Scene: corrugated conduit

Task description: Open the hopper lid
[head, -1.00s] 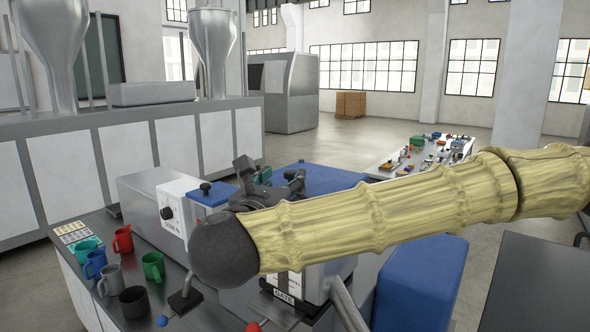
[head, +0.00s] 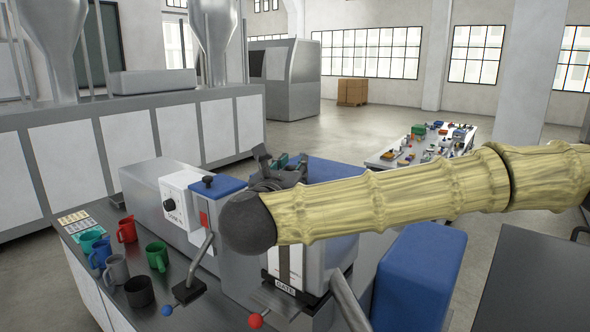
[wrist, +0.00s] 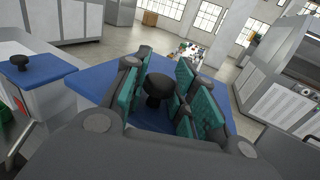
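The blue hopper lid (head: 330,171) lies beyond my arm in the head view, partly hidden by it. In the wrist view the lid (wrist: 93,82) spreads out flat below my fingers, with a round black knob (wrist: 156,88) standing on it. My gripper (head: 283,165) is over this lid. In the wrist view its teal-padded fingers (wrist: 158,85) are spread, with the knob between them. Whether any pad touches the knob is unclear. A second, smaller blue lid (head: 225,187) with a black knob is to the left.
Several mugs (head: 126,230) stand at left. A blue block (head: 418,270) is at right. A table of small parts (head: 420,148) stands behind.

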